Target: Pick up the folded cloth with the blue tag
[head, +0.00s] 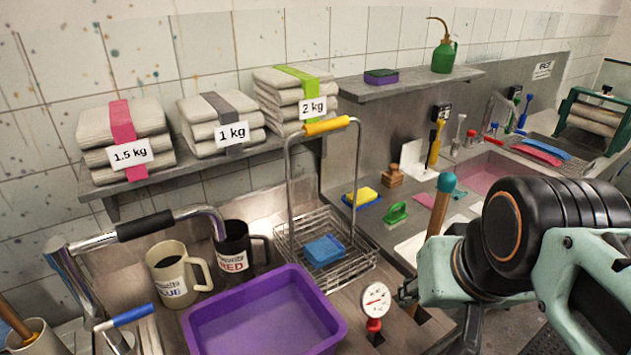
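Three stacks of folded grey-white cloths lie on the upper left shelf. The left stack (95,128) has a pink band and a 1.5 kg label. The middle stack (200,128) has a grey band and a 1 kg label. The right stack (270,98) has a green band and a 2 kg label. I see no blue tag on any of them. My arm comes in from the right, over the counter and well apart from the stacks. My gripper (409,293) seems to be at its left end, small and dark; its fingers cannot be made out.
A purple basin (262,318) stands in front. A wire basket (345,275) with a yellow-gripped tall handle holds a blue block (324,250). A cream mug (172,275), a black mug (233,250) and a red-based dial (375,300) stand nearby. A pink sink (490,172) is at right.

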